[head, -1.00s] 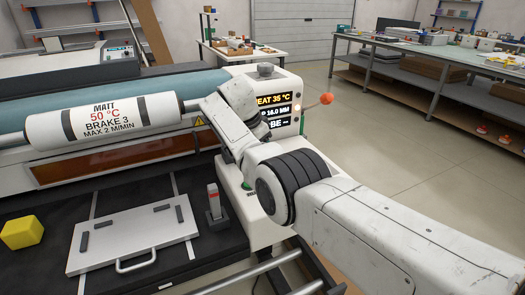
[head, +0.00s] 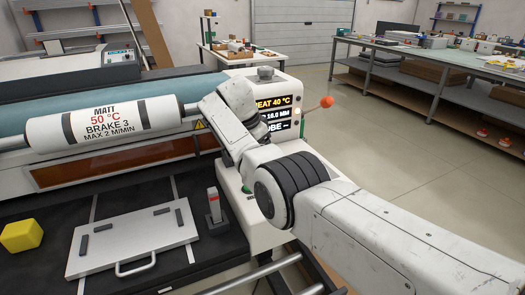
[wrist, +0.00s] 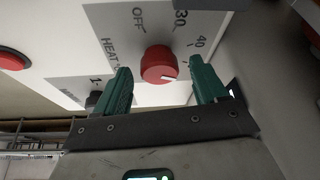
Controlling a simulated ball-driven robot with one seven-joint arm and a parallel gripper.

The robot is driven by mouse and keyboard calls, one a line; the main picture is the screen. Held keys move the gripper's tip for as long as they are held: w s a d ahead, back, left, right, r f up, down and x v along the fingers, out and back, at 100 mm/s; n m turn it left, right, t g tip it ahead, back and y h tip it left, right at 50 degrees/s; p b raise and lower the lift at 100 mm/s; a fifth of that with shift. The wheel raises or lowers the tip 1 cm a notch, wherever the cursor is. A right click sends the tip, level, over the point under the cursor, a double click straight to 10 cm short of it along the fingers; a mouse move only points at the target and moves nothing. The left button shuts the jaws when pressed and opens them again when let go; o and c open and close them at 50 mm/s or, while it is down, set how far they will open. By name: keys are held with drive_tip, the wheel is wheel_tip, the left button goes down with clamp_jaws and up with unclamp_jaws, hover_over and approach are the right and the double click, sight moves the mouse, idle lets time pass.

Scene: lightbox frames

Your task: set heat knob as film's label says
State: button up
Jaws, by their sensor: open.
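The film roll (head: 105,124) at left in the head view carries the label "MATT 50 °C, BRAKE 3, MAX 2 M/MIN". The machine's display (head: 272,103) reads "HEAT 40 °C", its first letter covered by my arm. In the wrist view the red heat knob (wrist: 158,65) sits on a white panel marked HEAT, OFF, 30 and 40. A white mark shows at the lower right of its face. My gripper (wrist: 160,70) is open, one green finger on each side of the knob, with gaps visible. In the head view my arm hides gripper and knob.
Another red button (wrist: 14,58) is at the wrist view's left. An orange-red ball-ended lever (head: 326,102) stands right of the display.

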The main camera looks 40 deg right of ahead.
drive_tip(key=v, duration=0.9)
drive_tip(key=shift+r, duration=0.35)
drive_tip(key=shift+a+r, duration=0.1)
